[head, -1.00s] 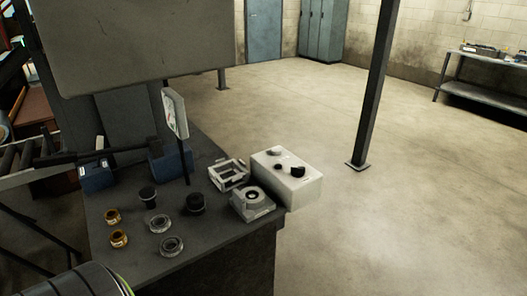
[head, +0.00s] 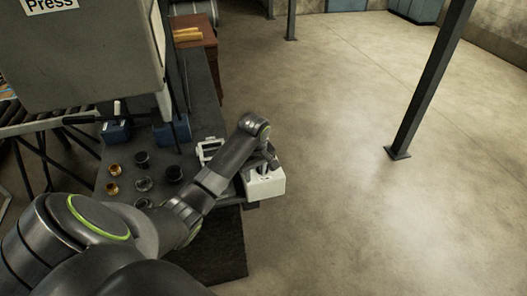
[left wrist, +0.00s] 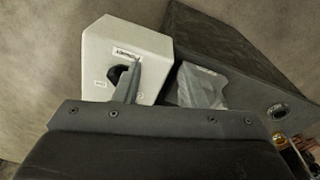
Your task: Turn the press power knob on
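The white press control box (head: 265,186) sits at the right corner of the dark bench. In the left wrist view the box (left wrist: 150,48) shows a black knob (left wrist: 116,74) and small labels that I cannot read surely. My left gripper (head: 266,163) is over the box, pointing down. In the left wrist view its two fingers (left wrist: 163,78) are apart with nothing between them. The left finger overlaps the knob's right side in the picture; I cannot tell whether it touches. The right finger is over the dark bench side. My right gripper is not in view.
The grey press (head: 90,55) with a "Press" sign stands at the back left. Black and brass rings and a white fixture (head: 208,150) lie on the bench (head: 205,95). Blue blocks (head: 172,134) stand behind them. A dark post (head: 430,80) rises from open floor at right.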

